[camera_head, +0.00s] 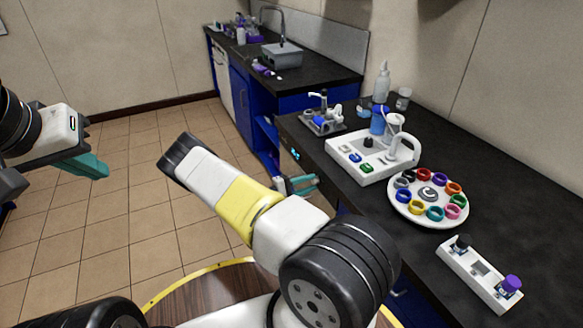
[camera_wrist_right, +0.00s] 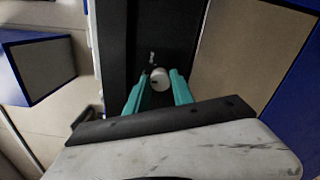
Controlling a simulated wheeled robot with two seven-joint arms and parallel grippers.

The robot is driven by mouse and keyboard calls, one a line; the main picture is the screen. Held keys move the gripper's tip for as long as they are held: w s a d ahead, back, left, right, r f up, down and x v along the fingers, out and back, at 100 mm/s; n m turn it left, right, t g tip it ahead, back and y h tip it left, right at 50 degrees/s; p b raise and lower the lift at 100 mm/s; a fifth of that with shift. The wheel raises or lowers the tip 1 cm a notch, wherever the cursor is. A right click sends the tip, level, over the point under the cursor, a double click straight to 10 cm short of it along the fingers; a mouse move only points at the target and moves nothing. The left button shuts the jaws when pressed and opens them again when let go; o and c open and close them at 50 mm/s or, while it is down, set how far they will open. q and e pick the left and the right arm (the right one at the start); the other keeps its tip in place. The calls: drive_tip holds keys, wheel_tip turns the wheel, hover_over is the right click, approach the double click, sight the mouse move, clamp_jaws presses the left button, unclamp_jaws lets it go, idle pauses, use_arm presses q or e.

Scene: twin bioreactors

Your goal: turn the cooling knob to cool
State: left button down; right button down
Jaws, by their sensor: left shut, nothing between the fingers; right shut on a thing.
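The white round knob (camera_wrist_right: 161,79) sits on a dark panel (camera_wrist_right: 150,25) in the right wrist view. My right gripper (camera_wrist_right: 160,74) has its teal fingers on either side of the knob and is shut on it. Small pale marks show on the panel just above the knob; they are too small to read. In the head view my right gripper (camera_head: 300,185) is at the front face of the counter, below a small lit blue display (camera_head: 295,153); the knob cannot be made out there. My left gripper (camera_head: 88,166) is shut and empty, over open floor at the left.
The dark counter (camera_head: 470,185) carries a white device (camera_head: 372,165), a round tray of coloured rings (camera_head: 428,222), a white block with a black and a purple knob (camera_head: 480,275), and bottles. A sink counter (camera_head: 310,70) stands behind. The tiled floor at left is clear.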

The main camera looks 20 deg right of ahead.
idle(0.3)
drive_tip(key=c, duration=1.1)
unclamp_jaws()
drive_tip(key=a, duration=0.8)
drive_tip(key=shift+s, duration=0.3)
